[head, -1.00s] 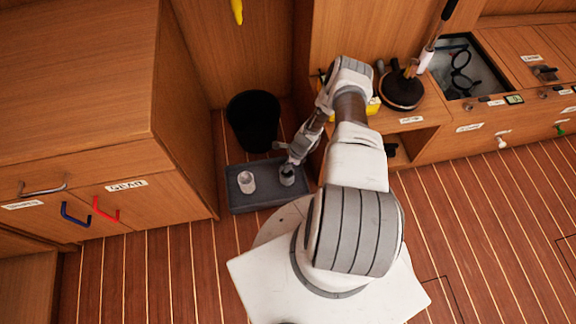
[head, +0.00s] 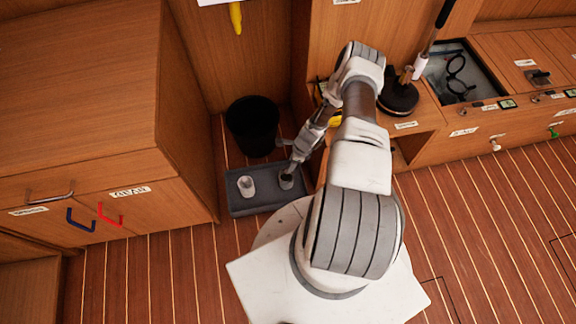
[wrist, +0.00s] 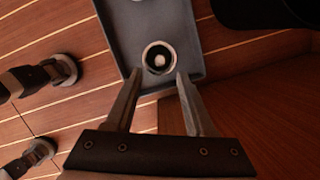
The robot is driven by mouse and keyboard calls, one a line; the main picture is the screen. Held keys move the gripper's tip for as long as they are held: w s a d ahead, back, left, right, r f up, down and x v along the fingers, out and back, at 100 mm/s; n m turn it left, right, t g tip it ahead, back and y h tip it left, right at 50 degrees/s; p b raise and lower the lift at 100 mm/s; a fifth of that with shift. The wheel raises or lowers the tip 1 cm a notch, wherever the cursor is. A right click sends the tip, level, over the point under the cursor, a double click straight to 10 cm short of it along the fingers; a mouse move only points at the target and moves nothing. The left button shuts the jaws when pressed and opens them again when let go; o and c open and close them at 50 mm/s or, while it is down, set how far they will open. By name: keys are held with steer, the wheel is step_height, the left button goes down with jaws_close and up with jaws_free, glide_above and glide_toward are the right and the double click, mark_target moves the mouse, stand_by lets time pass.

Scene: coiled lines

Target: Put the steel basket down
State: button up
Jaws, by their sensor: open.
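A black bin (head: 253,124) is behind the tray. A wooden cabinet (head: 90,120) is on the left, and a bench (head: 440,128) on the right. Striped floor (head: 170,285) is clear in front.

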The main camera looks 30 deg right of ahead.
steer(key=w+d+r+n+p, duration=0.1)
steer(key=w+r+n, duration=0.3)
steer(key=r, duration=0.9)
steer(key=w+d+r+n+p, duration=0.1)
steer(key=w+r+n, duration=0.25)
steer(key=r, duration=0.95)
steer(key=a+r+n+t+h, duration=0.1)
steer(key=a+r+n, duration=0.2)
steer(key=r, duration=0.6)
steer(key=a+r+n, duration=0.2)
steer(key=r+n, duration=0.1)
steer(key=r, duration=0.7)
steer(key=s+a+r+n+t+h, duration=0.1)
steer(key=s+a+r+n, duration=0.25)
steer(key=r, duration=0.45)
steer(key=s+a+r+n, duration=0.2)
steer(key=s+a+r, duration=0.2)
steer(key=r, duration=0.5)
steer(key=s+a+r+n+t, duration=0.1)
steer(key=s+a+r+n, duration=0.1)
steer(key=s, duration=0.6)
steer(key=s+a+r+n, duration=0.1)
steer(key=s+r+n, duration=0.3)
steer(key=s, duration=0.5)
steer(key=shift+s+a+r+n+t, duration=0.25)
steer(key=shift+a+r+n+t, duration=0.15)
steer(key=shift+r, duration=0.3)
